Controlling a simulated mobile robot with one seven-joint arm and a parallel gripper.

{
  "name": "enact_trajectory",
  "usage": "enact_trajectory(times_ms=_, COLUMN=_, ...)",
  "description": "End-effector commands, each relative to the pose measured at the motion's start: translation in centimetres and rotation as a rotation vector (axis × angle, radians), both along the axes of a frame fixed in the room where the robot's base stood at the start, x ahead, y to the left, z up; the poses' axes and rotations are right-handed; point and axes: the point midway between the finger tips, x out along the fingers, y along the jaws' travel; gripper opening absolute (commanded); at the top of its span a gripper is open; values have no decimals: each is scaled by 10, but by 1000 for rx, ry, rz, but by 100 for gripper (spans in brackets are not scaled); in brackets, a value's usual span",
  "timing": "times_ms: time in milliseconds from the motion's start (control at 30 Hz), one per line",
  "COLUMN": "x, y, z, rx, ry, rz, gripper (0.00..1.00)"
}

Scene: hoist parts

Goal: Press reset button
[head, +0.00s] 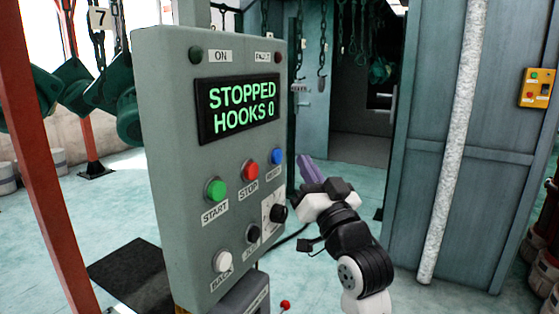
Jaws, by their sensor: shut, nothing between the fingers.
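The blue button (277,156) is at the right edge of the grey control panel (165,150) in the head view. The small label below it is partly readable and looks like RESET. My gripper (304,160), with purple fingers, is shut and empty, just right of the panel's edge. Its tips point up and left, close to the blue button in the picture. A gap shows between them, and I cannot tell the depth. The panel's display (238,107) reads STOPPED HOOKS 0 in green.
Left of the blue button are the red STOP button (250,171) and green START button (216,190). Lower are a white button (222,261) and black knobs (279,213). A red post (35,150) stands left. A blue-grey cabin wall (480,190) stands right.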

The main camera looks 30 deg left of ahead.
Motion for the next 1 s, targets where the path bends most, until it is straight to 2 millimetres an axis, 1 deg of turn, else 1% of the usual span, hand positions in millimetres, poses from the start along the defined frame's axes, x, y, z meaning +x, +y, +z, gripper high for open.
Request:
enact_trajectory(times_ms=100, x=-1, y=-13, z=-1, rx=1, ry=-2, rz=-2, gripper=0)
enact_trajectory(times_ms=300, x=-1, y=-26, z=0, rx=0, ry=-2, rz=0, gripper=0)
enact_trajectory(times_ms=1000, x=-1, y=-27, z=0, rx=0, ry=-1, rz=1, gripper=0)
